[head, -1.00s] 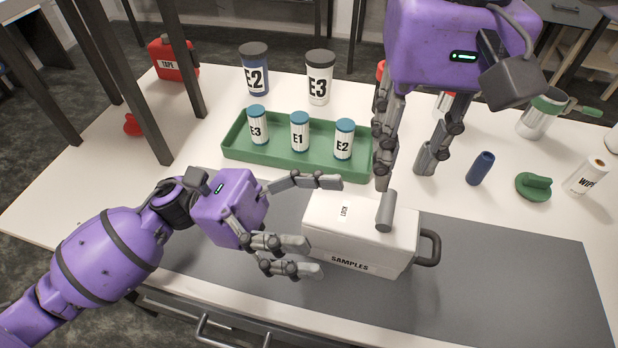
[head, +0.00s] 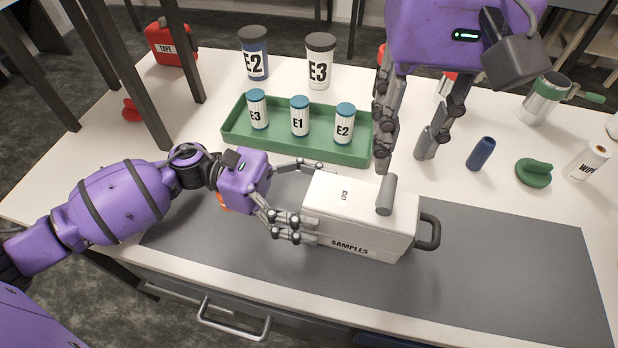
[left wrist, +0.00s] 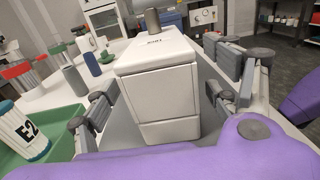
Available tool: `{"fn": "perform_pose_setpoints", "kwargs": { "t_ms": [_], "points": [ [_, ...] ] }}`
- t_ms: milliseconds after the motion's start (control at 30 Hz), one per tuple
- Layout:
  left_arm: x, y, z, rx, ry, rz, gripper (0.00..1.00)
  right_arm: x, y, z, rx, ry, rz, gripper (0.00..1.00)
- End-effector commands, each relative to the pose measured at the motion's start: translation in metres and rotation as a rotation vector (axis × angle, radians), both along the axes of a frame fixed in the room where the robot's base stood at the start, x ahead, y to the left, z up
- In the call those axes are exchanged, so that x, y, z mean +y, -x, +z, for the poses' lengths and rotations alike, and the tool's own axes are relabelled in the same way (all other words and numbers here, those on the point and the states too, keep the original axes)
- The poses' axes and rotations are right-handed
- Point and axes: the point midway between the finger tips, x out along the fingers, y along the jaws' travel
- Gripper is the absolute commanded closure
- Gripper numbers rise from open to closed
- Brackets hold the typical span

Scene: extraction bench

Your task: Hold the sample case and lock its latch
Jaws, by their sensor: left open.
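The white sample case (head: 340,222) stands upright on the grey mat, with SAMPLES on its front and a dark handle (head: 431,232) at its right end. A grey cylindrical lever (head: 386,195), apparently the latch, stands tilted on the lid near the LOCK label. My left gripper (head: 312,200) is open, its fingers either side of the case's left end. In the left wrist view the case (left wrist: 158,90) lies between the spread fingers (left wrist: 160,108); contact is unclear. My right gripper (head: 410,150) is open and empty, behind and above the lid.
A green tray (head: 237,142) with three blue-capped vials stands behind the case. A blue cylinder (head: 481,154) and green object (head: 534,172) are at right. The mat (head: 500,262) right of the case is clear.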

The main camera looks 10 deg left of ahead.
Motion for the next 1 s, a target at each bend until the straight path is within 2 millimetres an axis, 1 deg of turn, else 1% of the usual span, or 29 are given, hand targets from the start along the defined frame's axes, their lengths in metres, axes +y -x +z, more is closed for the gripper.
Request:
{"fn": "perform_pose_setpoints", "kwargs": {
  "t_ms": [33,100,300,500,767,1000],
  "points": [
    [-0.012,0.001,0.004,-0.006,0.005,-0.006,0.2,0.0,0.0,0.0,0.0,0.0,0.0,0.69],
    [-0.025,0.002,0.004,-0.005,0.003,-0.005,0.2,0.0,0.0,0.0,0.0,0.0,0.0,0.69],
    [-0.052,0.003,0.004,-0.005,0.003,-0.003,0.2,0.0,0.0,0.0,0.0,0.0,0.0,0.69],
    [-0.062,0.004,0.003,-0.004,0.002,-0.002,0.2,0.0,0.0,0.0,0.0,0.0,0.0,0.69],
    [-0.063,0.004,0.003,-0.004,0.002,-0.002,0.2,0.0,0.0,0.0,0.0,0.0,0.0,0.69],
    [-0.062,0.004,0.003,-0.004,0.002,-0.002,0.52,0.0,0.0,0.0,0.0,0.0,0.0,0.69]
  ]
}}
